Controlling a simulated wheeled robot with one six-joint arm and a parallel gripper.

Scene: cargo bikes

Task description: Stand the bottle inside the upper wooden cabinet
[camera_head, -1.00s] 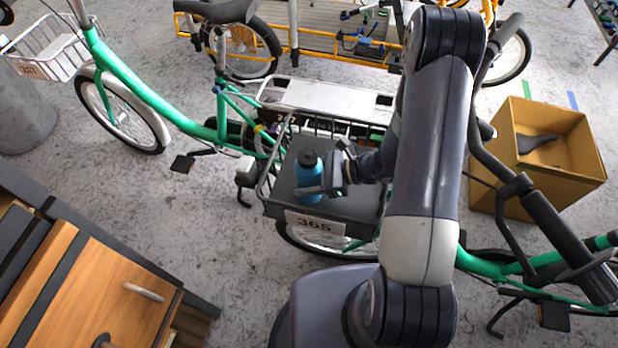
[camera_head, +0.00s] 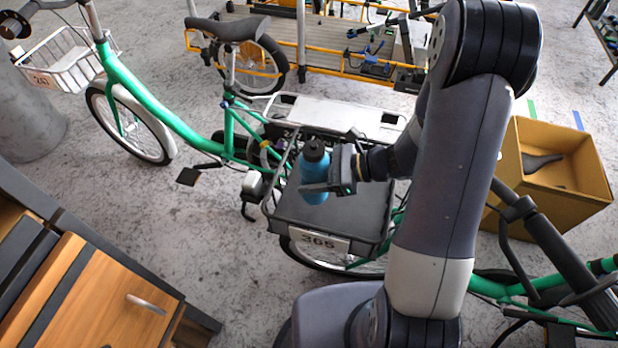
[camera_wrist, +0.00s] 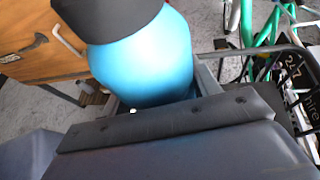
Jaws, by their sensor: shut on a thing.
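A blue bottle (camera_head: 314,180) with a black cap stands upright over the dark floor of the bike basket. My gripper (camera_head: 324,188) is shut on it, reaching from the right. The bottle also fills the top middle of the wrist view (camera_wrist: 145,60), between the fingers. Whether its base touches the basket floor I cannot tell. A wooden cabinet (camera_head: 85,300) with a metal handle (camera_head: 146,304) is at the lower left. Its door or drawer front looks closed; the cabinet's inside is mostly out of sight. The cabinet also shows in the wrist view (camera_wrist: 30,40).
The basket (camera_head: 325,243) with its 365 plate sits on a green bike. Another green bike (camera_head: 150,95) stands at the left, a cardboard box (camera_head: 560,190) with a saddle at the right. Bare floor (camera_head: 215,225) lies between cabinet and basket.

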